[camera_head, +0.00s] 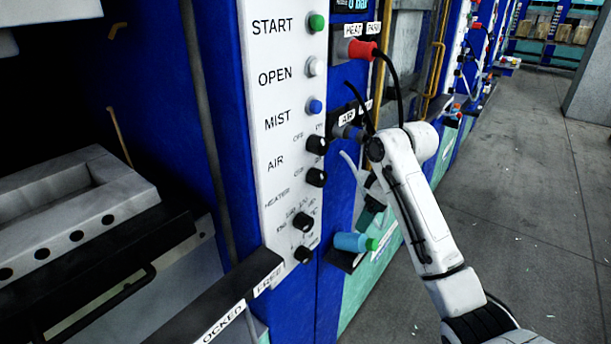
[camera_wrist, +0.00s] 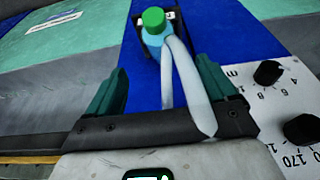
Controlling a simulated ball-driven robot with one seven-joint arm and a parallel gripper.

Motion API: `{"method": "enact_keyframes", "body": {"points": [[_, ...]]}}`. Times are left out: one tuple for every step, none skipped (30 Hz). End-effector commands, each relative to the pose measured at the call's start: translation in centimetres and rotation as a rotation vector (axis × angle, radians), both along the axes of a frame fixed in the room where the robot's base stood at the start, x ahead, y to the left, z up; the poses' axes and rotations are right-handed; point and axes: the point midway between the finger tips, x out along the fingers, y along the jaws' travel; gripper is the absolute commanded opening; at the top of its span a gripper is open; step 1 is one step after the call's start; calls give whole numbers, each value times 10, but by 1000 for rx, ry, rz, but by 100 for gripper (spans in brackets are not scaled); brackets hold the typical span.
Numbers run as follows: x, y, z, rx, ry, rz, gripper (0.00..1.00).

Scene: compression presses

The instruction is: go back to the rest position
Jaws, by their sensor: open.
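My gripper (camera_head: 374,213) hangs below the bend of my white arm, beside the control panel of the press (camera_head: 285,130). In the wrist view its two teal fingers stand wide apart (camera_wrist: 162,88), with nothing clamped between them. A light-blue bottle-like tool with a green cap (camera_head: 352,242) rests at a dark holder (camera_head: 340,262) on the blue panel, just below my gripper. It also shows in the wrist view (camera_wrist: 153,30), beyond the fingers. Two pale curved strips (camera_wrist: 190,85) cross between the tool and my gripper; I cannot tell whether they touch a finger.
Black knobs (camera_head: 316,145) and coloured buttons line the white panel close by. A red connector (camera_head: 362,50) with a black cable hangs above my gripper. The open press with a grey mould (camera_head: 75,200) is at left. Grey floor (camera_head: 520,210) is clear at right.

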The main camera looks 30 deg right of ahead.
Motion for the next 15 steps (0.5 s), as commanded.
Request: {"method": "enact_keyframes", "body": {"points": [[0, 0, 0, 0, 0, 0, 85], [0, 0, 0, 0, 0, 0, 85], [0, 0, 0, 0, 0, 0, 85], [0, 0, 0, 0, 0, 0, 85], [0, 0, 0, 0, 0, 0, 85], [0, 0, 0, 0, 0, 0, 85], [0, 4, -3, 3, -2, 1, 85], [0, 8, -6, 7, -6, 0, 85], [0, 16, -11, 14, -12, -2, 85], [0, 24, -16, 21, -18, -4, 85], [0, 33, -22, 29, -25, -7, 85], [-1, 47, -31, 40, -35, -12, 85], [-3, 59, -38, 50, -45, -18, 85], [-6, 71, -45, 61, -52, -26, 85], [-10, 87, -56, 75, -65, -38, 85]]}}
